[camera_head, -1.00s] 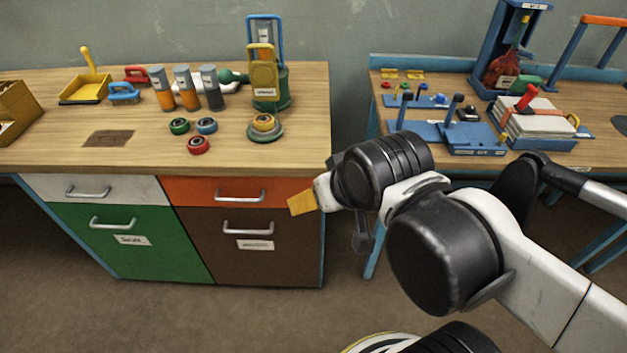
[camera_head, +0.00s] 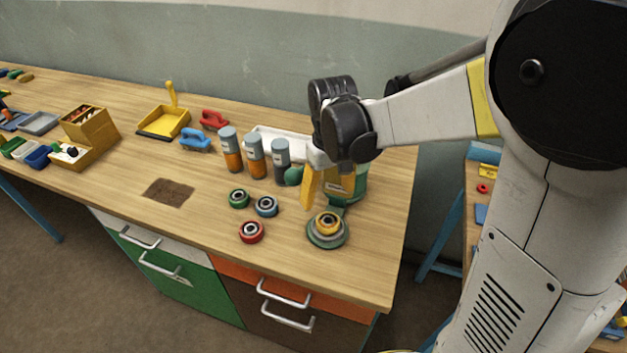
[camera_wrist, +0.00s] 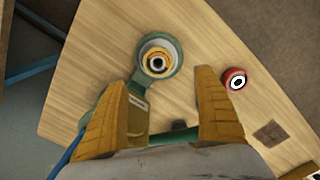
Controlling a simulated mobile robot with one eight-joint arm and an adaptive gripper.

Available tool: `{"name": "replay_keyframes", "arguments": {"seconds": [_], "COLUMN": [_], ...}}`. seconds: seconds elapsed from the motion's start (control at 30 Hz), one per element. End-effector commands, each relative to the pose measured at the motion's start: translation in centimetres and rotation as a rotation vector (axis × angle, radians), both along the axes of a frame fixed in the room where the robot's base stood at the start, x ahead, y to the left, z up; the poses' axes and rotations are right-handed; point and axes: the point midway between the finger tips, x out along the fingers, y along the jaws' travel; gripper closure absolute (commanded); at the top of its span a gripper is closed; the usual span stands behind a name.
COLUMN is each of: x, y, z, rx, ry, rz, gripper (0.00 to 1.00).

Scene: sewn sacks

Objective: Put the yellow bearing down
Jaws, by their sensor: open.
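The yellow bearing (camera_head: 327,222) sits on the round green base (camera_head: 327,240) of the press-like stand near the front right of the wooden bench. In the wrist view the yellow bearing (camera_wrist: 157,62) lies ahead of the fingertips, inside the green ring (camera_wrist: 174,50). My gripper (camera_head: 310,190) is above the bench, just behind and left of the bearing in the head view. In the wrist view my gripper (camera_wrist: 165,100) shows two yellow fingers spread wide, with nothing held between them. The stand's upright is mostly hidden behind my arm.
Red (camera_head: 251,231), blue (camera_head: 266,206) and green (camera_head: 239,198) bearings lie left of the stand. Several grey-topped bottles (camera_head: 255,155) stand behind them. A yellow dustpan (camera_head: 164,122) and a brown patch (camera_head: 168,192) are farther left. The bench's front right corner is clear.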

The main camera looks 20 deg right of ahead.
Motion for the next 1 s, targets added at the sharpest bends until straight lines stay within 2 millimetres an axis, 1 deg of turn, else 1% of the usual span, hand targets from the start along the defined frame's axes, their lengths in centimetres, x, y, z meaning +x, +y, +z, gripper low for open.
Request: {"name": "replay_keyframes", "arguments": {"seconds": [0.03,0.1,0.2,0.3,0.47,0.73,0.8,1.0], "x": [0.0,0.0,0.0,0.0,0.0,0.2,0.2,0.1], "y": [0.0,0.0,0.0,0.0,-0.2,-0.6,-0.6,-0.6], "z": [-1.1,-2.4,-4.0,-4.9,-5.8,-9.9,-10.3,-10.2], "rx": [0.0,0.0,0.0,0.0,0.0,0.0,-0.001,-0.001], "ry": [0.001,0.001,0.0,-0.001,-0.001,-0.001,-0.001,-0.001], "rz": [0.0,0.0,0.0,-0.001,-0.001,-0.002,-0.002,-0.001], "gripper": [0.19,0.19,0.19,0.19,0.19,0.19,0.19,0.19]}}
